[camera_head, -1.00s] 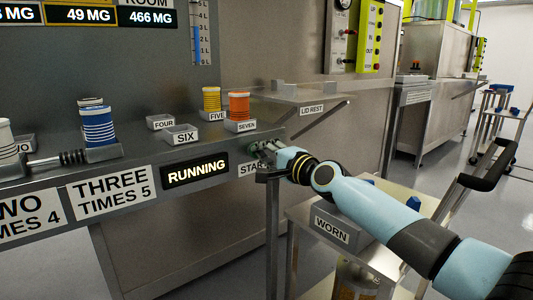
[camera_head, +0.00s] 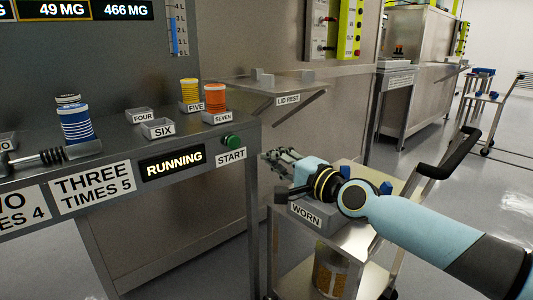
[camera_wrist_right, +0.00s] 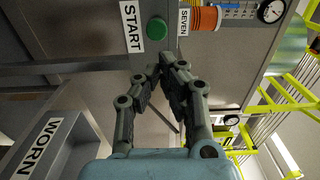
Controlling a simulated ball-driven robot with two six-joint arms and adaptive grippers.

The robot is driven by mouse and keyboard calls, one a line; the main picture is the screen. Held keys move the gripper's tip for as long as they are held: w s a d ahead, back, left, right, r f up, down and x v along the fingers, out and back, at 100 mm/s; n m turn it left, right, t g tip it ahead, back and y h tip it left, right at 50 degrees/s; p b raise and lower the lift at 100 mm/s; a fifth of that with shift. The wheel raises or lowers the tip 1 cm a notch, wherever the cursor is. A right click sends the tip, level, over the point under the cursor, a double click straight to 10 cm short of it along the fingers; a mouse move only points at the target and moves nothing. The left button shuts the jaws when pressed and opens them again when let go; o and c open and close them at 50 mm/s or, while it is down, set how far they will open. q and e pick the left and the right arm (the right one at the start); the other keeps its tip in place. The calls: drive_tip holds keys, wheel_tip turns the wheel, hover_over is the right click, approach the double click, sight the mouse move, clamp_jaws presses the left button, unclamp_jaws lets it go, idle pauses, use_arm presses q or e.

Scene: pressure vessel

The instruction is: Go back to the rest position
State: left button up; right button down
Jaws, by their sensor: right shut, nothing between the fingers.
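My right gripper (camera_head: 276,158) is shut and empty, above the WORN cart and to the right of the bench's front edge. In the right wrist view its fingertips (camera_wrist_right: 168,66) meet, with the green START button (camera_wrist_right: 157,28) beyond them and apart from them. The green button also shows in the head view (camera_head: 232,141), beside the START label (camera_head: 231,157). The display (camera_head: 173,164) reads RUNNING. My left gripper is not in view.
The cart (camera_head: 345,236) stands below my right arm and carries the WORN bin (camera_head: 318,216). The bench (camera_head: 110,200) holds an orange spool (camera_head: 215,98), a yellow spool (camera_head: 189,92) and a blue spool (camera_head: 76,124). A LID REST shelf (camera_head: 243,86) is behind.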

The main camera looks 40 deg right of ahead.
idle(0.3)
drive_tip(key=s+f+n+g+h, duration=0.1)
drive_tip(key=s+f+g, duration=0.35)
drive_tip(key=f, duration=0.75)
drive_tip(key=s+f+n+g, duration=0.1)
drive_tip(key=s+f, duration=0.7)
drive_tip(key=f, duration=0.3)
drive_tip(key=s+f+n+g+h, duration=0.1)
drive_tip(key=s+f+g, duration=0.35)
drive_tip(key=f, duration=0.75)
drive_tip(key=s+a+f+n+g, duration=0.2)
drive_tip(key=s+f+n, duration=0.2)
drive_tip(key=s, duration=0.8)
drive_tip(key=s+a+f+n+g, duration=0.2)
drive_tip(key=s+f+n, duration=0.3)
drive_tip(key=s, duration=0.8)
drive_tip(key=s+a+f+n+g, duration=0.1)
drive_tip(key=s+f+n+g, duration=0.2)
drive_tip(key=s+f+n, duration=0.2)
drive_tip(key=s+f, duration=0.3)
drive_tip(key=s, duration=0.4)
drive_tip(key=shift+s+a+f+g, duration=0.25)
drive_tip(key=shift+s+a+g, duration=0.05)
drive_tip(key=shift+a, duration=0.1)
